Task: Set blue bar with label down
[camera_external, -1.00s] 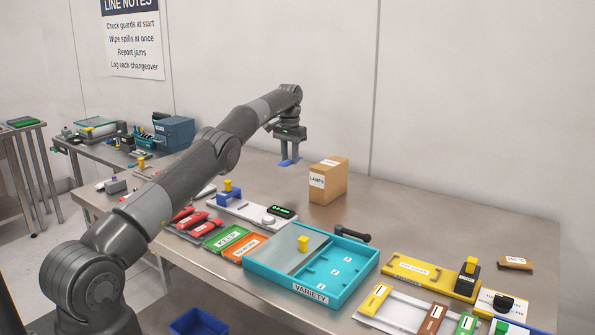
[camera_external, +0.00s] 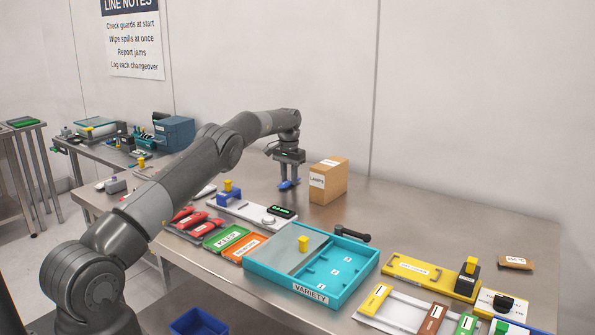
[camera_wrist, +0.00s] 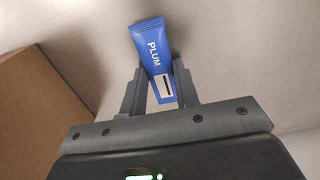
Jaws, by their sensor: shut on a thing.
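The blue bar (camera_wrist: 154,52) has a white PLUM label text and a small white patch, and shows between the two fingers in the wrist view. My gripper (camera_wrist: 160,92) is shut on its near end, and the far end sticks out past the fingertips. In the external view my gripper (camera_external: 288,182) points down over the rear of the table, just left of the cardboard box. The bar (camera_external: 288,184) shows there as a small blue shape at the fingertips, low at the table. I cannot tell whether it touches the surface.
The cardboard box (camera_external: 328,182) labelled LAMPS stands close to the right of my gripper; it also fills the left of the wrist view (camera_wrist: 40,100). A turquoise VARIETY tray (camera_external: 290,284) and a green KEEP tray (camera_external: 213,247) are nearer the front. Table behind the gripper is bare.

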